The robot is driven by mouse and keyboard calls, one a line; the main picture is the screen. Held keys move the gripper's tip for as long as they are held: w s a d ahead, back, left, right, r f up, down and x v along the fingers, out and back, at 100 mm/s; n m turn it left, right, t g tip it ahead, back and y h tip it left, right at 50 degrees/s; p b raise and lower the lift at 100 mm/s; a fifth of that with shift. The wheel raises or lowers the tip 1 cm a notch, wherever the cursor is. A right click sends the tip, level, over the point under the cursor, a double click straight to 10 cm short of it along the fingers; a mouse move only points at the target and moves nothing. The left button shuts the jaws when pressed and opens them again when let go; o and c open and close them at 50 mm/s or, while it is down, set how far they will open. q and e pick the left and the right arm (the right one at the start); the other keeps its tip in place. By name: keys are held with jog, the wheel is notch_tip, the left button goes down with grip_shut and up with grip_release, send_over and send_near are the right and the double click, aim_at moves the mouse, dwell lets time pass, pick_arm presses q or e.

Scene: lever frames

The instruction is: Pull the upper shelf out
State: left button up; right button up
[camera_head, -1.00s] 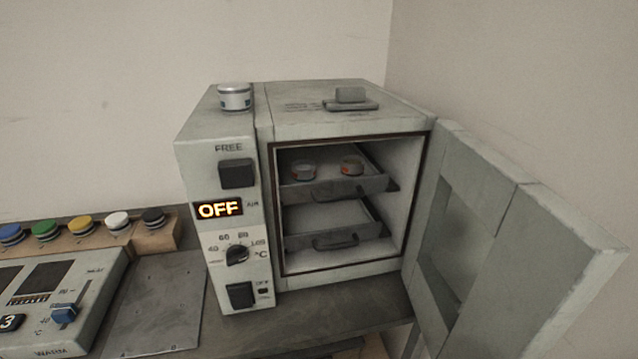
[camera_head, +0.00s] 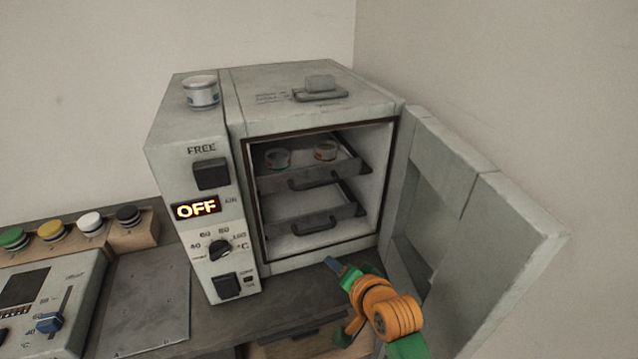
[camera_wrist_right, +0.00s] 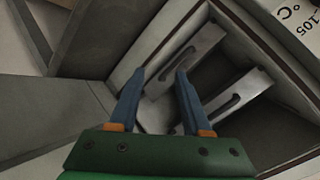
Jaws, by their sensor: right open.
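The upper shelf (camera_head: 345,173) is a grey metal tray inside the open oven, with a dark bar handle (camera_head: 314,183) on its front. My right gripper (camera_head: 335,266) is in front of and below the opening, near the open door and apart from the shelf. In the right wrist view its two blue fingers (camera_wrist_right: 158,72) are spread and empty, pointing toward the shelves. There the upper shelf's front (camera_wrist_right: 238,92) shows at the lower right, with the view roughly upside down. My left gripper is not in view.
The lower shelf (camera_head: 340,216) has a similar handle. The oven door (camera_head: 480,215) stands wide open at the right. The control panel (camera_head: 208,235) is left of the opening. A round tin (camera_head: 201,92) stands on top. The opening's front is clear.

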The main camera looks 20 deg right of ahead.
aim_at(317, 186)
jog(key=w+r+m+t, duration=0.4)
jog(key=w+r+m, duration=0.3)
jog(key=w+r, duration=0.4)
jog(key=x, duration=0.4)
jog(key=shift+w+d+r+p, duration=0.2)
jog(key=shift+w+p, duration=0.1)
jog(key=shift+w, duration=0.15)
jog(key=shift+s, duration=0.1)
grip_shut()
jog(key=shift+f, duration=0.1)
